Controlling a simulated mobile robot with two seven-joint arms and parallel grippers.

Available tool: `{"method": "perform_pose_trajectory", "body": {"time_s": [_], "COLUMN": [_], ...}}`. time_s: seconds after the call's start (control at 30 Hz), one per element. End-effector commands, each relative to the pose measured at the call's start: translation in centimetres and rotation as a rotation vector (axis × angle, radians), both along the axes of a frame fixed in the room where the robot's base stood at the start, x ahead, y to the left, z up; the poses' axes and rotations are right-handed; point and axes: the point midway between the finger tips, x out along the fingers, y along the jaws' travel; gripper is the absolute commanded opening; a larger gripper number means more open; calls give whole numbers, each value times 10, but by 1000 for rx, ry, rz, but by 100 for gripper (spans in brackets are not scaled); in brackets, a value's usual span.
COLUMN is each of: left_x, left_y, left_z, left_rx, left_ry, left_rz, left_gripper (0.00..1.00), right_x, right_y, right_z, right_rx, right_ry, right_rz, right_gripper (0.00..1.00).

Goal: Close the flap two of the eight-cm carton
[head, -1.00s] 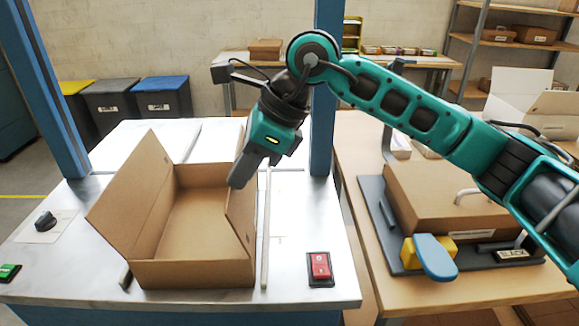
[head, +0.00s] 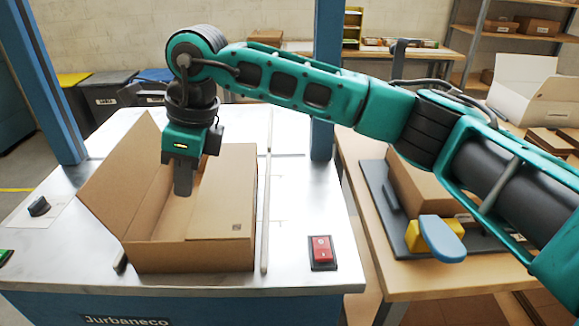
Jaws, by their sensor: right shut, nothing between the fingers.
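The open carton (head: 192,258) stands on the metal worktop (head: 310,205). Its left flap (head: 118,178) stands up and leans outward to the left. Its right flap (head: 225,195) is folded inward over the right part of the opening and tilts up somewhat. My right gripper (head: 183,190) is shut and empty, pointing down over the middle of the carton, at the inner edge of the right flap. I cannot tell whether it touches the flap. My left gripper is not in view.
A red switch (head: 321,252) sits on the worktop right of the carton, and a black knob (head: 39,206) at the left. A thin rail (head: 266,230) runs along the carton's right side. A wooden table (head: 480,282) with a blue-handled tool (head: 441,240) stands at the right.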

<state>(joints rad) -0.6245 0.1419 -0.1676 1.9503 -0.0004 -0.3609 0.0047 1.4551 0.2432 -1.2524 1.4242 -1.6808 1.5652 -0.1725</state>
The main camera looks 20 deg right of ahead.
Motion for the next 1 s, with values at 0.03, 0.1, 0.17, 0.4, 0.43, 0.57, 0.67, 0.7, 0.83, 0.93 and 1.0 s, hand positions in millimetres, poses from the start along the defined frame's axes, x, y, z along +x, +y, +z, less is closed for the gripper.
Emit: {"method": "perform_pose_trajectory", "body": {"time_s": [0.03,0.1,0.17,0.4,0.43,0.57,0.67,0.7,0.83,0.93,1.0], "left_x": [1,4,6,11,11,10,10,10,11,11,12], "left_y": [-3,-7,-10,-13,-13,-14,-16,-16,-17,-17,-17], "left_z": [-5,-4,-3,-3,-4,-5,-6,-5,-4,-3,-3], "left_rx": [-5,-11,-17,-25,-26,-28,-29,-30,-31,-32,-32], "left_ry": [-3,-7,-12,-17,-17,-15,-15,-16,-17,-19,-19], "left_rz": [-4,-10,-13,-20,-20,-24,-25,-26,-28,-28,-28], "left_gripper": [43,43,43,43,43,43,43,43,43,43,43], "right_x": [1,1,2,3,3,3,3,3,3,3,3], "right_y": [3,5,7,11,12,13,13,13,13,13,13], "right_z": [-8,-13,-18,-30,-31,-34,-35,-35,-36,-35,-35], "right_rx": [0,0,0,1,1,1,1,1,1,1,1], "right_ry": [0,0,0,0,0,-1,-1,-1,-1,-1,-1], "right_rz": [1,1,1,0,0,1,1,1,1,1,1], "right_gripper": [0,0,0,0,0,0,0,0,0,0,0]}}
